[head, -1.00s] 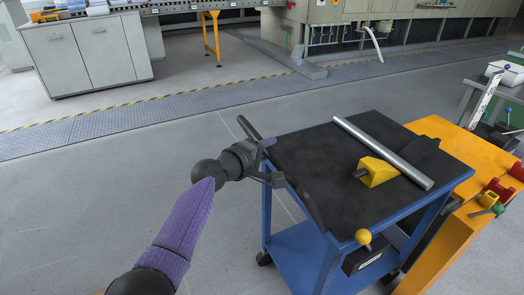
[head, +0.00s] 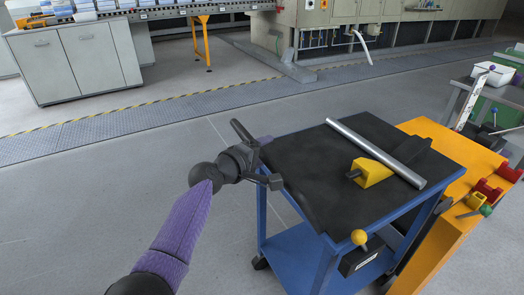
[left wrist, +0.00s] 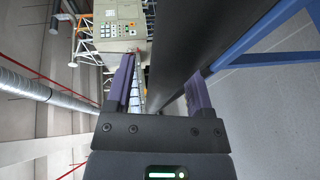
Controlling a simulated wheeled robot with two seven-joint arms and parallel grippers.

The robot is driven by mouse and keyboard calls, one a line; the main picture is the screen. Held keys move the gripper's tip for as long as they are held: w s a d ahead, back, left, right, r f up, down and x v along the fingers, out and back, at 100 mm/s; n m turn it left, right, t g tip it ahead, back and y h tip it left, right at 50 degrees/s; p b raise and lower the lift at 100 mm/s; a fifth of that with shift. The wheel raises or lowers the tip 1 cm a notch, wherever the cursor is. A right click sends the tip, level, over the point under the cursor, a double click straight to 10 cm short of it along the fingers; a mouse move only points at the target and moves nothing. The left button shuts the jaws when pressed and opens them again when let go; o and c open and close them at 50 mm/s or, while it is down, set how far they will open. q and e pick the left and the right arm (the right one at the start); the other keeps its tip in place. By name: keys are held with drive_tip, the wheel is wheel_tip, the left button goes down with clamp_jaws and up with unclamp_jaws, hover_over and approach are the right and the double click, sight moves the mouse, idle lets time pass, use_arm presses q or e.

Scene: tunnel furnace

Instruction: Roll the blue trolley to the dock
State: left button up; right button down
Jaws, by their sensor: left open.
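The blue trolley (head: 318,262) stands right of centre in the head view, with a black top (head: 310,168) and a lower blue shelf. A silver bar (head: 375,152) and a yellow block (head: 371,172) lie on its top. My left gripper (head: 262,158) is open at the trolley's near left top edge. In the left wrist view, a dark surface runs between the two purple fingers of my left gripper (left wrist: 160,92), and a blue trolley bar (left wrist: 258,36) shows at right. Contact cannot be told. My right gripper is out of view. I cannot pick out the dock.
An orange bench (head: 440,215) stands close to the trolley's right, with red and green parts on it. Grey cabinets (head: 75,62) stand at back left. The floor to the left is clear.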

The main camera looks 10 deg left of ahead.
use_arm(q)
drive_tip(key=shift+s+a+r, duration=0.1)
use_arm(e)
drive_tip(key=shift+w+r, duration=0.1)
use_arm(q)
drive_tip(key=p+v, duration=0.5)
drive_tip(key=v, duration=0.4)
drive_tip(key=shift+s+a, duration=0.2)
drive_tip(key=shift+s, duration=0.1)
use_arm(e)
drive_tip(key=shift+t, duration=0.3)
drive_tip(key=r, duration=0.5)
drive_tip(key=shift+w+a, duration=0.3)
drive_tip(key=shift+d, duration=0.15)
